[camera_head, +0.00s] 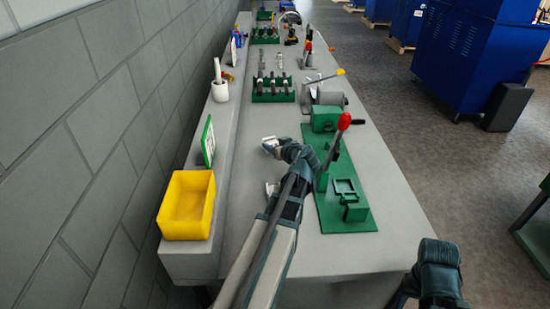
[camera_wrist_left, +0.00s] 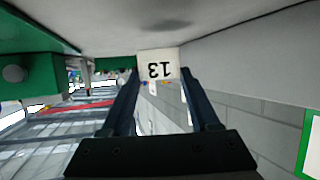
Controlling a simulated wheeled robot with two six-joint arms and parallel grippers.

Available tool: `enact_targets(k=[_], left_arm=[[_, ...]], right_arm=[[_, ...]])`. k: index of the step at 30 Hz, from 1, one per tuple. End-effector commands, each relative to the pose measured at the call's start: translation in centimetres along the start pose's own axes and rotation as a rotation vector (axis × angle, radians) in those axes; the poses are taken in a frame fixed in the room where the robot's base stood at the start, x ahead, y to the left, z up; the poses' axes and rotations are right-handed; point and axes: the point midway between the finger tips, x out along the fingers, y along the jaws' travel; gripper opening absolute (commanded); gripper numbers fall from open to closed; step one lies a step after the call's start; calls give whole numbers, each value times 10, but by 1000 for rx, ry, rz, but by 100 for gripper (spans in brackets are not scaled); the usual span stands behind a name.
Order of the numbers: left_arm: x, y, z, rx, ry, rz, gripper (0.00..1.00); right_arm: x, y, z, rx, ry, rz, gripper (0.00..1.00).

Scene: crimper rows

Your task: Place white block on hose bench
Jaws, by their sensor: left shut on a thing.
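The white block (camera_wrist_left: 158,64) shows in the left wrist view with an upside-down black "13" on its face. It sits between the fingertips of my left gripper (camera_wrist_left: 160,76), which is shut on it. In the head view the left gripper (camera_head: 283,148) is over the grey hose bench (camera_head: 255,215), left of the green crimper. A small pale shape at its tip is likely the block, too small to be sure. In the wrist view the bench surface (camera_wrist_left: 225,20) lies close to the block; I cannot tell if they touch.
The green crimper (camera_head: 360,215) with a red-knobbed lever stands right of the left gripper. A yellow bin (camera_head: 187,205) and a green-framed sign (camera_head: 208,141) stand on the left ledge. A green rack (camera_head: 272,95) stands farther back. Bare bench lies around the gripper's left side.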

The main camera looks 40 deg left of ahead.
Motion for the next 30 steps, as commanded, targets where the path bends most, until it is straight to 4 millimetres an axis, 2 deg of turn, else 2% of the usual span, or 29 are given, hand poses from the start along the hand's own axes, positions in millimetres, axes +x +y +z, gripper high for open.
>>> enact_targets(k=[5, 15, 27, 28, 30], left_arm=[[1, 0, 3, 0, 0, 0, 4], [15, 0, 36, 0, 0, 0, 4], [16, 0, 38, 0, 0, 0, 4], [15, 0, 37, 0, 0, 0, 65], [15, 0, 36, 0, 0, 0, 78]], right_arm=[[3, 0, 0, 0, 0, 0, 50], [39, -4, -2, 0, 0, 0, 50], [41, -4, -2, 0, 0, 0, 50], [40, -4, -2, 0, 0, 0, 50], [39, -4, -2, 0, 0, 0, 50]])
